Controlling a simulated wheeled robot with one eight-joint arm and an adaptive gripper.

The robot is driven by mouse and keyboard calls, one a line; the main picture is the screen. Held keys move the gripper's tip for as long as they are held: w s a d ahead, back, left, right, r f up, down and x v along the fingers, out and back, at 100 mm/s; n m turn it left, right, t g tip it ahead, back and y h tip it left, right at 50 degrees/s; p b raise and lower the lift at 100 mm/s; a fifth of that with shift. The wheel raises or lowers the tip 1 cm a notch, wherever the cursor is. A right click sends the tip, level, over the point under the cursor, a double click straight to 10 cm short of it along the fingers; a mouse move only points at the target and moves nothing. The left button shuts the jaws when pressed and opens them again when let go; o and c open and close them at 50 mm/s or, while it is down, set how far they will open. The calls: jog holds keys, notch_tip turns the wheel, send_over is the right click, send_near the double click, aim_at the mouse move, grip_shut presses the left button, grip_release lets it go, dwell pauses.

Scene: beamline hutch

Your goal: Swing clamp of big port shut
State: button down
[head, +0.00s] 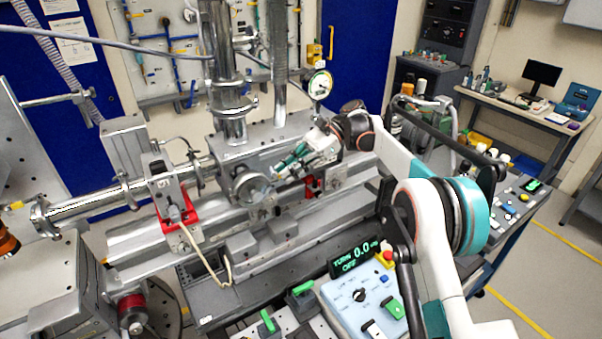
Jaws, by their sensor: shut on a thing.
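The big port (249,187) is a round metal flange with a glassy face on the front of the grey chamber, near the middle of the head view. My gripper (279,169) reaches in from the right and is at the port's right edge. Its green-grey fingers are shut on a small part there, which looks like the port's clamp. The fingers and the small size hide most of the clamp, so I cannot tell how far it is swung.
A control box (362,298) with a green "TURN 0.0" display stands at front right. A red bracket (178,208) with a hanging cable is left of the port. A round dial gauge (320,85) stands above right. Steel tubes run left and upward.

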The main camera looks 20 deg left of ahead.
jog(key=shift+f, duration=0.2)
dwell(0.3)
jog(key=c, duration=1.6)
grip_release()
jog(key=shift+a, duration=0.1)
notch_tip(320, 180, up, 10)
